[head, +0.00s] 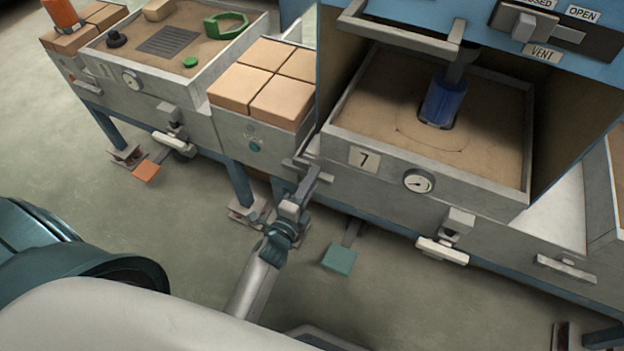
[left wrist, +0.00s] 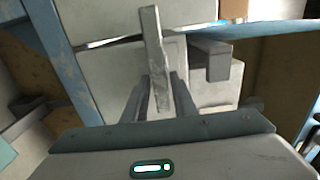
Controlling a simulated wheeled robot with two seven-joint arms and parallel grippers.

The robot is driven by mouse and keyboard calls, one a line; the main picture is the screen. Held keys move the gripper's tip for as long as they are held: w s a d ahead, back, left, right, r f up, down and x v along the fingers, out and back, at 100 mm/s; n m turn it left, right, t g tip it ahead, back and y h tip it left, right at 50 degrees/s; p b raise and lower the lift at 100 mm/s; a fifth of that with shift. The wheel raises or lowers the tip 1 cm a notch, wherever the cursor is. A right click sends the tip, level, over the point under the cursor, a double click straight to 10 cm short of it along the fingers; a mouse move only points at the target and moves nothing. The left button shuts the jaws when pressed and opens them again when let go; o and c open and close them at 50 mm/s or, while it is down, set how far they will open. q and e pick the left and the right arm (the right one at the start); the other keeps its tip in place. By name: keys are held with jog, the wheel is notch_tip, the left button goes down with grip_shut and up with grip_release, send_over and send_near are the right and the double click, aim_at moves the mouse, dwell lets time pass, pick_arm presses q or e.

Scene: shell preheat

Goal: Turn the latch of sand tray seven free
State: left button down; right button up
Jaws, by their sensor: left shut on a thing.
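Sand tray seven (head: 345,175) is the grey tray with a "7" plate and a round gauge, in the heated bay at the right of the head view. Its latch (head: 307,184) is a grey lever at the tray's left front corner, slanting down toward me. My left gripper (head: 292,208) is shut on the lever's lower end. In the left wrist view the latch lever (left wrist: 152,45) stands nearly upright, slightly tilted, between the two fingers of the left gripper (left wrist: 160,98). The fingers hide part of its lower end. My right gripper is not in view.
A blue cylinder (head: 443,102) stands in the sand of tray seven under a grey arm. A vent slider (head: 524,27) is above, its knob near the CLOSED label. Tan blocks (head: 262,82) and another sand tray (head: 190,75) are at left. A green pedal (head: 340,260) is below.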

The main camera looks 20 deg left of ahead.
pick_arm(q)
jog(key=shift+f, duration=0.1)
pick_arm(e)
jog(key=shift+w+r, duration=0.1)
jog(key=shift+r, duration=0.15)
pick_arm(q)
jog(key=c, duration=1.6)
grip_release()
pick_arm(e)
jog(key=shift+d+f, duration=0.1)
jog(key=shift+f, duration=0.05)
pick_arm(q)
jog(key=shift+s, duration=0.15)
